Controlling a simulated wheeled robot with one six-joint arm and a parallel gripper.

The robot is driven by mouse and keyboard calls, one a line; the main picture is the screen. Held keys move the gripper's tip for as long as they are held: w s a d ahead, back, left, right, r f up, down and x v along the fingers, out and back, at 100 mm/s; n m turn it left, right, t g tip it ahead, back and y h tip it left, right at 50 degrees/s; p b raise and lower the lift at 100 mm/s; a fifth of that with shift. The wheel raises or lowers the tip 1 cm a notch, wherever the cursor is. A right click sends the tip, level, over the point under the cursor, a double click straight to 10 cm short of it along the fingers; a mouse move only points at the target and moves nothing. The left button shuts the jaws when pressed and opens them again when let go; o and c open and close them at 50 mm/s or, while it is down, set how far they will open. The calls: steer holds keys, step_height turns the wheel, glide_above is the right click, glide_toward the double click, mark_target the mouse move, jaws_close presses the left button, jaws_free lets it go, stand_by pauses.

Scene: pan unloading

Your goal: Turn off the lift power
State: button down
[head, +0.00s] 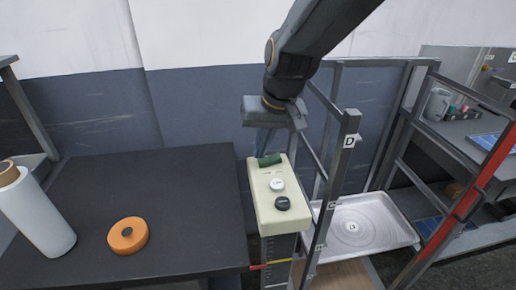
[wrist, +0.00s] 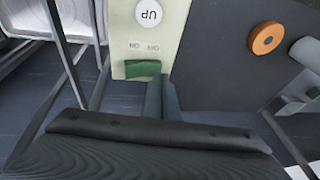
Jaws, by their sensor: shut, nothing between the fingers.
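A cream control box (head: 264,208) stands on a post beside the black table. It carries a green switch (head: 270,160) at its far end, a white button (head: 277,185) and a black button (head: 282,203). In the wrist view the green switch (wrist: 142,69) sits below small lettering, and the white button (wrist: 149,12) reads UP upside down. My gripper (head: 262,150) is shut and empty, pointing down at the switch end of the box. In the wrist view its fingertips (wrist: 163,80) are right beside the switch. I cannot tell whether they touch it.
An orange roll (head: 128,235) and a white cylinder (head: 38,212) are on the black table (head: 190,200) at left. A grey frame marked D (head: 350,140) rises right of the box, with a metal tray (head: 385,236) in it. Shelves stand at far right.

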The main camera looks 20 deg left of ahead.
steer(key=shift+r, duration=0.1)
step_height(320, 180, up, 5)
steer(key=p, duration=0.3)
steer(key=shift+s+p, duration=0.1)
steer(key=shift+p, duration=0.2)
step_height(320, 180, up, 8)
steer(key=b, duration=0.3)
glide_above(260, 163)
steer(key=s, duration=0.3)
steer(key=shift+s+a, duration=0.2)
steer(key=shift+a, duration=0.1)
